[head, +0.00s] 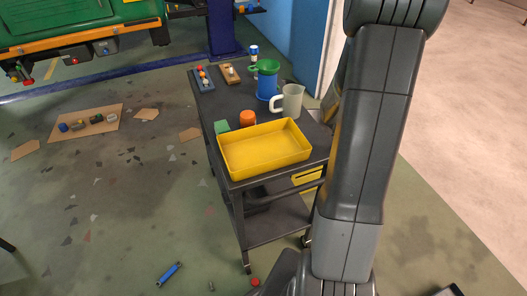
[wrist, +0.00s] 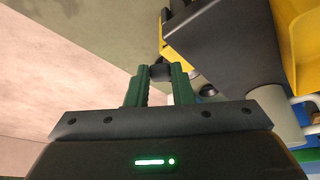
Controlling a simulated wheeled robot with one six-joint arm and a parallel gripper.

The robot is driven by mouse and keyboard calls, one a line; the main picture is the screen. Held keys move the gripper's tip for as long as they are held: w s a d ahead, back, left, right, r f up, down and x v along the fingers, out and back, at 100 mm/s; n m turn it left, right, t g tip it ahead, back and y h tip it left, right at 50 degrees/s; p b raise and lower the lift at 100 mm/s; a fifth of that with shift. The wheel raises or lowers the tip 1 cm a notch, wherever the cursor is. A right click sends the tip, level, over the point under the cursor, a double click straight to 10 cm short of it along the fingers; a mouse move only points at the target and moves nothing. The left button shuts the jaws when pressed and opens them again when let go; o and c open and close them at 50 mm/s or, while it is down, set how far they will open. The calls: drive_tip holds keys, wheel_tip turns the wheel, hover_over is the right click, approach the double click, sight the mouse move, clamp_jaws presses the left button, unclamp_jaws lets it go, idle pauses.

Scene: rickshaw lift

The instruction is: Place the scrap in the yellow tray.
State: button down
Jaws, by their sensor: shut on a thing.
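The yellow tray (head: 268,167) sits on the top of a dark cart and looks empty. A yellow part of it also shows at the right edge of the wrist view (wrist: 298,45). In the wrist view my gripper (wrist: 160,76) has its green fingers shut on a small dark piece, the scrap (wrist: 160,71), held at the fingertips. The scrap is off to the side of the cart, not over the tray. In the head view my arm hides the gripper and the scrap.
A blue cylinder (head: 168,274) lies on the floor.

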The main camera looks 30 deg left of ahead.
drive_tip(key=s+a+r+n+y+b, duration=0.1)
drive_tip(key=s+a+r+n, duration=0.2)
drive_tip(key=a, duration=0.7)
wheel_tip(320, 180, up, 3)
drive_tip(key=n+g+y+b, duration=0.1)
drive_tip(key=n+b, duration=0.1)
drive_tip(key=n, duration=0.2)
hover_over(272, 150)
drive_tip(key=s+d, duration=0.1)
drive_tip(key=shift+y, duration=0.3)
wheel_tip(272, 150, down, 9)
drive_tip(key=shift+s+f, duration=0.1)
drive_tip(key=shift+f, duration=0.2)
drive_tip(key=c, duration=1.3)
unclamp_jaws()
drive_tip(key=shift+r, duration=0.1)
